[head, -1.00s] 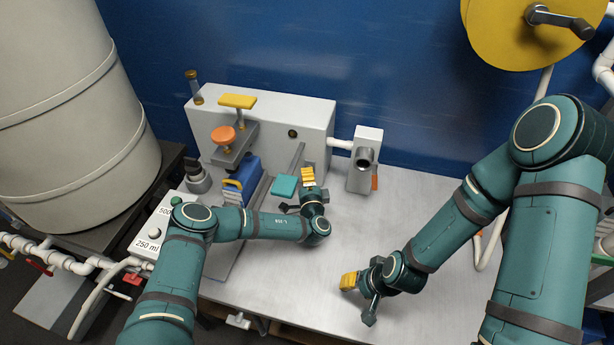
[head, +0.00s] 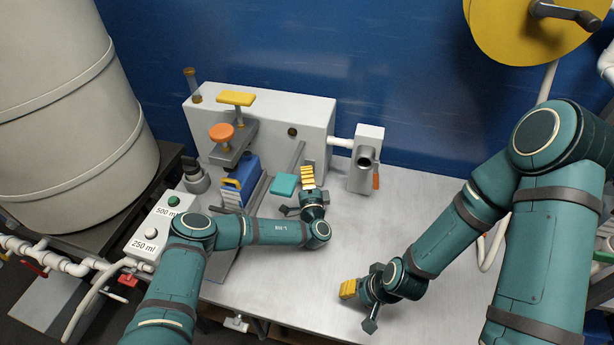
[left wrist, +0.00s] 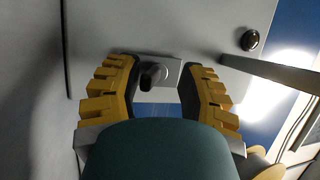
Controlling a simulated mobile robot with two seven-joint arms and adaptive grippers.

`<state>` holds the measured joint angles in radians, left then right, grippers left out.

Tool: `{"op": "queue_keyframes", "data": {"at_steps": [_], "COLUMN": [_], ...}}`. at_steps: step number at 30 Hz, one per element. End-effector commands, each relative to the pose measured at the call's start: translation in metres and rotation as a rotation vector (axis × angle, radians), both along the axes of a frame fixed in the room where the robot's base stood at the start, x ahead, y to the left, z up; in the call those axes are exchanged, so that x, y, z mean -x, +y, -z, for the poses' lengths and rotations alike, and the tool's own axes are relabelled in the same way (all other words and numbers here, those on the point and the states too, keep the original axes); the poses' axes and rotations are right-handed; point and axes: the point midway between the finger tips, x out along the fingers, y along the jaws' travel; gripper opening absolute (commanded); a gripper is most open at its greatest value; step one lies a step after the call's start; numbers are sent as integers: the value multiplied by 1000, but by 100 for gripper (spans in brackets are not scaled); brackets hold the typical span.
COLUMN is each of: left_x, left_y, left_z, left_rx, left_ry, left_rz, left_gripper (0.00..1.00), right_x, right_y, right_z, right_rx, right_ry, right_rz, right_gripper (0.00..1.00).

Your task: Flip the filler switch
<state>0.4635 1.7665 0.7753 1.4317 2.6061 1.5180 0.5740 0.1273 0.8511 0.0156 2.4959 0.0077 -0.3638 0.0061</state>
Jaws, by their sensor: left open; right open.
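The filler switch shows in the left wrist view as a dark knob (left wrist: 152,76) on a small grey plate (left wrist: 172,70), set on a pale panel. My left gripper (left wrist: 162,82) is open, with its yellow ribbed fingers on either side of the knob; I cannot tell whether they touch it. In the head view my left gripper (head: 308,176) is at the front face of the white filler housing (head: 318,112), and the switch is hidden there. My right gripper (head: 358,295) is open and empty, low over the table's front part.
An orange knob (head: 221,132), a yellow lever (head: 236,98), a blue block (head: 241,180) and a teal pad (head: 284,184) are left of my left gripper. A grey spout unit (head: 366,160) stands right of it. The table (head: 400,220) is clear between and behind the grippers.

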Motion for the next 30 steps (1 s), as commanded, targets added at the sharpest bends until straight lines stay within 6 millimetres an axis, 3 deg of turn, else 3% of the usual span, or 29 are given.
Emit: {"op": "queue_keyframes", "data": {"at_steps": [5,21,30], "left_x": [10,103,116], "left_y": [-2,-21,-24], "left_z": [3,19,21], "left_rx": [-1,0,0], "left_ry": [3,3,0], "left_rz": [1,1,0], "left_gripper": [39,39,39], "right_x": [0,0,0], "right_y": [0,0,0], "right_z": [0,0,0], "right_rx": [0,0,0], "right_ry": [-1,0,0], "right_rz": [0,0,0], "right_gripper": [47,47,47]}}
